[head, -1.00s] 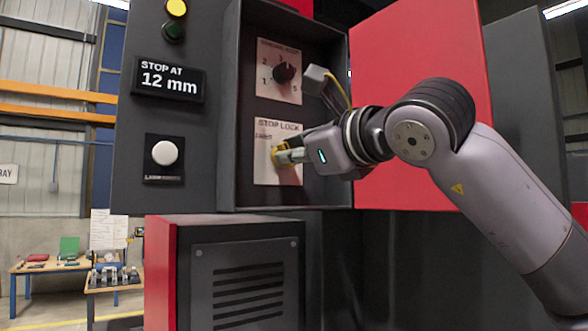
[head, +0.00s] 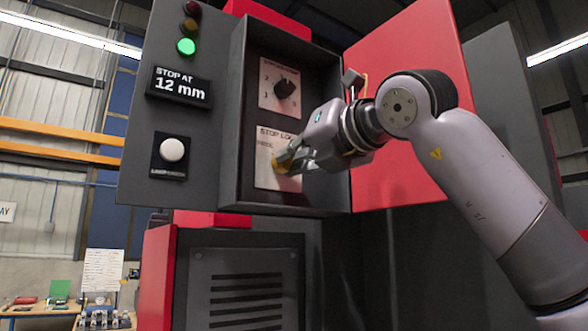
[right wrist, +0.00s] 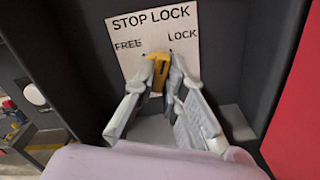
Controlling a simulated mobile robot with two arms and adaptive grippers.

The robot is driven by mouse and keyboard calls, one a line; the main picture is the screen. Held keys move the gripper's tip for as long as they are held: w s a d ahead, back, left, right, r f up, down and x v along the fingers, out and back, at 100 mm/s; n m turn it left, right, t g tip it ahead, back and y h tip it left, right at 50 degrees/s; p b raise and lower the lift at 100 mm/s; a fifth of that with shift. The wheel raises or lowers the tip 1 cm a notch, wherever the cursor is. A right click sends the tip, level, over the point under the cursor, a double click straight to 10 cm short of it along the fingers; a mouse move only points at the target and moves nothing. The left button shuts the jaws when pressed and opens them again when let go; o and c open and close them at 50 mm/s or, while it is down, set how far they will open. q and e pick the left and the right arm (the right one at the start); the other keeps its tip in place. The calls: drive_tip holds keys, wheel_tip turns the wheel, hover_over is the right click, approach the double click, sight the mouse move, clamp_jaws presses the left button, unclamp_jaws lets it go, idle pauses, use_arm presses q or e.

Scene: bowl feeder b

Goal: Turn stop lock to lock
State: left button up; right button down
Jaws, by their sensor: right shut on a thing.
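The stop lock plate (head: 266,178) is a white panel inside the open dark box, with FREE at its left and LOCK at its right in the right wrist view (right wrist: 150,22). Its yellow knob (right wrist: 158,72) stands between the two words, close to upright; its exact pointing is partly hidden by the fingers. My right gripper (head: 287,163) is shut on the yellow knob, with one finger on each side in the right wrist view (right wrist: 160,75). My left gripper is not in view.
A black dial (head: 285,89) with numbers sits above the stop lock. The box walls (head: 232,130) and open red door (head: 405,110) flank my right arm. A white button (head: 172,150) sits below.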

drive_tip(key=shift+m+b, duration=0.9)
drive_tip(key=shift+m, duration=1.2)
drive_tip(key=shift+r, duration=0.1)
drive_tip(key=c, duration=1.6)
unclamp_jaws()
drive_tip(key=shift+c, duration=0.2)
drive_tip(key=shift+d, duration=0.1)
drive_tip(key=v, duration=1.2)
